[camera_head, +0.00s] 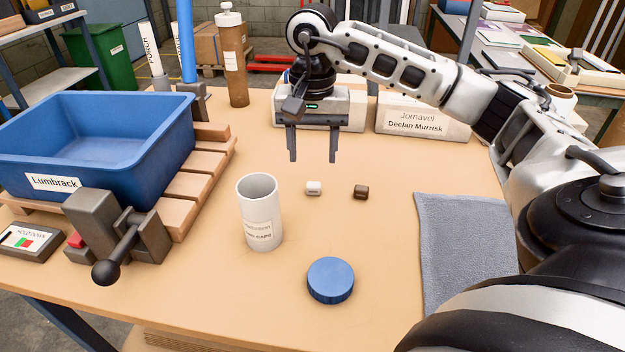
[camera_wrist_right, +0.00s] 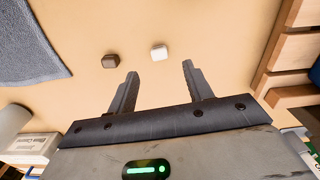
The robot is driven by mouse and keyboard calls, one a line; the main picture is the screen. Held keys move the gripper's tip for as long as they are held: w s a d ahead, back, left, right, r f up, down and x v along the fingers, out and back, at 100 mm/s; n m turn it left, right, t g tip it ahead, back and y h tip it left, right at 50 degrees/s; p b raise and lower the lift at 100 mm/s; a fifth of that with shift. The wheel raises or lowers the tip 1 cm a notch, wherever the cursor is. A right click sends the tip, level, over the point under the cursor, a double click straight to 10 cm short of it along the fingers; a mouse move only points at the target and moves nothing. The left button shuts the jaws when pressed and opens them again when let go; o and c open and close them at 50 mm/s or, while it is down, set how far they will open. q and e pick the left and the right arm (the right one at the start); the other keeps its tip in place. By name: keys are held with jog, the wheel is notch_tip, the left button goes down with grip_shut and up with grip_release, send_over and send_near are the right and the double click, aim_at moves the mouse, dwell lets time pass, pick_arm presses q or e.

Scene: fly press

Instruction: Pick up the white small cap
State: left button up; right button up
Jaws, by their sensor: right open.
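The white small cap (camera_head: 313,188) lies on the wooden table, just behind and right of the white cylindrical cup. In the right wrist view the white cap (camera_wrist_right: 159,52) lies beyond the fingertips, between their lines. A similar dark brown cap (camera_head: 361,192) lies to its right in the head view and to its left in the right wrist view (camera_wrist_right: 110,61). My right gripper (camera_head: 313,159) is open and empty above the table, fingers pointing down, apart from the white cap. It also shows open in the right wrist view (camera_wrist_right: 160,75). My left gripper is not in view.
The white cup (camera_head: 258,230) stands open-topped near the caps. A round blue lid (camera_head: 330,281) lies in front. A grey cloth (camera_head: 462,245) covers the right. A blue bin (camera_head: 95,150) sits on wooden slats at left, behind a clamp with a ball handle (camera_head: 106,272). Boxes stand at the back.

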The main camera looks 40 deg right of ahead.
aim_at(313, 184)
jog(key=shift+d+f, duration=0.1)
jog(key=shift+f, duration=3.35)
jog(key=c, duration=1.1)
